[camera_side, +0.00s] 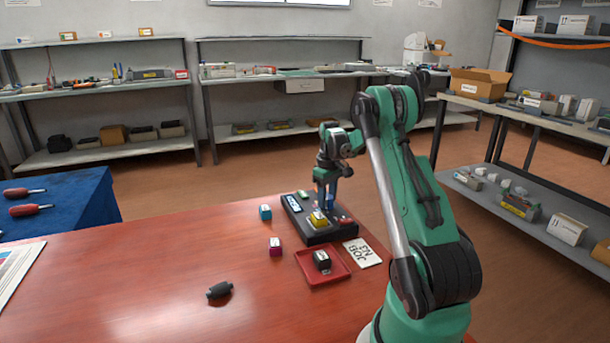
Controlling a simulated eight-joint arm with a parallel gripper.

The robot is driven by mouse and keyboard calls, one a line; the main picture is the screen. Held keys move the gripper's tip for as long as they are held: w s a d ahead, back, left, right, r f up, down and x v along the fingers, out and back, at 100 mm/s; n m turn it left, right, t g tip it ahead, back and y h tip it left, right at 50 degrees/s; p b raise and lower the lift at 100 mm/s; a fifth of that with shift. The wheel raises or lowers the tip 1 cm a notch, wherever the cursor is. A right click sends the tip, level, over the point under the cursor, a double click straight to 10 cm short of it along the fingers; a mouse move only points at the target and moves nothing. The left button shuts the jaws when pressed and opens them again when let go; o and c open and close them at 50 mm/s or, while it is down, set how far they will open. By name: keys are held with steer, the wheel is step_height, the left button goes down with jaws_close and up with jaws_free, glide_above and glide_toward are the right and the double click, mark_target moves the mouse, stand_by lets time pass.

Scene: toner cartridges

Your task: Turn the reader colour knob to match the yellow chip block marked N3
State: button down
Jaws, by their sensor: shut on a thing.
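The reader is a black box (316,236) near the far right part of the red table, with a small lit screen (292,203) on its left. The yellow chip block (319,219) sits on the reader's front part; its marking is too small to read. My gripper (326,208) points down over the reader, just behind the yellow block, and is shut on the colour knob. The knob is mostly hidden by the fingers, so its setting cannot be told.
A red tray (309,280) holds a black block (322,260) in front of the reader. A cyan block (265,212) and a magenta block (275,246) stand left of it. A dark cylindrical part (220,290) lies at the front. The table's left middle is clear.

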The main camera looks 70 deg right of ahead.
steer(key=shift+m, duration=0.5)
steer(key=m, duration=0.4)
steer(key=shift+m, duration=0.4)
steer(key=m, duration=1.2)
steer(key=shift+m, duration=0.3)
steer(key=m, duration=0.5)
steer(key=shift+m, duration=0.3)
steer(key=shift+c, duration=2.1)
jaws_free()
steer(key=shift+r, duration=0.1)
